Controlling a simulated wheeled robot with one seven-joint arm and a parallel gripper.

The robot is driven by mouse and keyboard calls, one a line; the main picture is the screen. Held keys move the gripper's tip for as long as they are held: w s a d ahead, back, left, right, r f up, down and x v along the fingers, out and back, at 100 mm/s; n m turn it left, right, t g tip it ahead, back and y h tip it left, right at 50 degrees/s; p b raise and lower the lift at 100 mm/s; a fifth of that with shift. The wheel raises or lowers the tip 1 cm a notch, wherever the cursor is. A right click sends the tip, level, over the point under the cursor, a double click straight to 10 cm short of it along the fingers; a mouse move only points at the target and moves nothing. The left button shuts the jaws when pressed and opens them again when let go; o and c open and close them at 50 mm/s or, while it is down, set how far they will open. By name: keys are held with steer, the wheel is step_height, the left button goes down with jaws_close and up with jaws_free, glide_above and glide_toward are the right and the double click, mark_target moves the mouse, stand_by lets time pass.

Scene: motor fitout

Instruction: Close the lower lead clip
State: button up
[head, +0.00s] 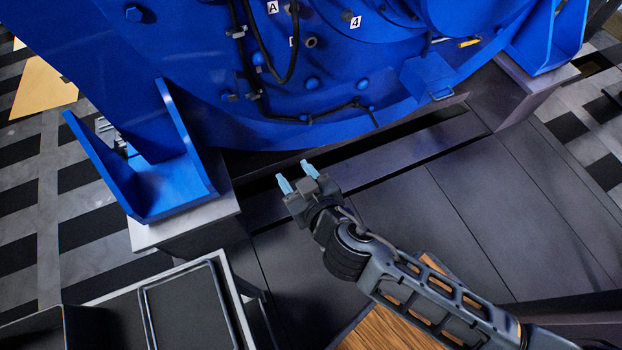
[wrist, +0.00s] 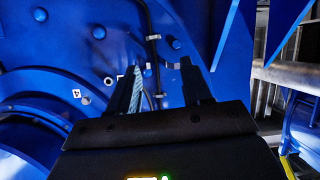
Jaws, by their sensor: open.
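The blue motor housing (head: 330,130) fills the top of the head view. A dark lead (head: 325,111) runs along its lower face, with small dark fittings on it. One clip-like fitting (wrist: 153,37) shows on the lead in the wrist view, above my fingertips. I cannot tell whether it is the lower lead clip, or whether it is open or closed. My gripper (head: 297,178) is open and empty, with pale blue finger pads, and stands apart in front of the housing's lower edge. In the wrist view its fingers (wrist: 162,68) point at the housing face near the lead.
A blue bracket foot (head: 160,185) stands on a grey block to the left. Another bracket (head: 550,40) is at the upper right. A dark tray (head: 190,310) lies at the lower left. Labels and blue bolts dot the housing. Dark floor panels (head: 480,210) are clear on the right.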

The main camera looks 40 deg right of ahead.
steer(key=shift+n+y, duration=0.3)
steer(key=shift+y, duration=0.2)
steer(key=shift+d+p+v, duration=0.15)
steer(key=shift+p+v, duration=0.2)
steer(key=shift+v, duration=0.7)
steer(key=shift+d+p+v, duration=0.2)
steer(key=shift+p+v, duration=0.15)
steer(key=shift+v, duration=0.75)
